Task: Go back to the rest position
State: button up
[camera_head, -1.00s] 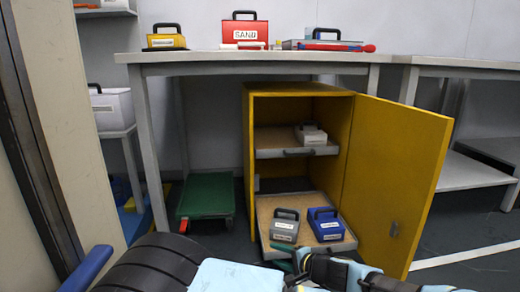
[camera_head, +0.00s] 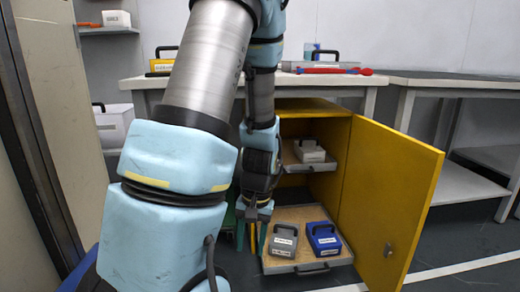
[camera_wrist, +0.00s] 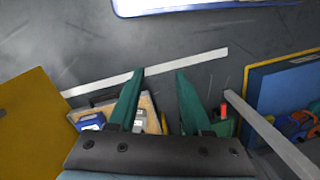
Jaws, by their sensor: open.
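My gripper (camera_head: 251,238) points down, in front of the left side of the open yellow cabinet (camera_head: 425,170). Its two green fingers are spread apart with nothing between them, as the wrist view shows (camera_wrist: 160,78). A grey case (camera_head: 284,241) and a blue case (camera_head: 324,240) stand side by side on the pulled-out lower tray (camera_head: 290,268), just right of the gripper and apart from it. They also show in the wrist view, the blue case (camera_wrist: 91,122) on the left. My arm covers the left part of the cabinet.
A pale case (camera_head: 309,152) sits on the upper tray. The cabinet door (camera_head: 390,200) stands open to the right. A bench (camera_head: 350,80) with a red-handled tool (camera_head: 330,70) runs above. A white box (camera_head: 114,125) is at left. Floor is clear at lower right.

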jog(key=a+r+t+p, duration=0.1)
jog(key=a+r+p, duration=0.1)
jog(key=r+p, duration=1.8)
jog(key=a+r+n+t+h+p, duration=0.1)
jog(key=a+r+p, duration=0.1)
jog(key=r+p, duration=1.8)
notch_tip(320, 180, up, 10)
jog(key=shift+s+a+r, duration=0.15)
jog(key=shift+s+a, duration=0.05)
jog(key=shift+s, duration=0.05)
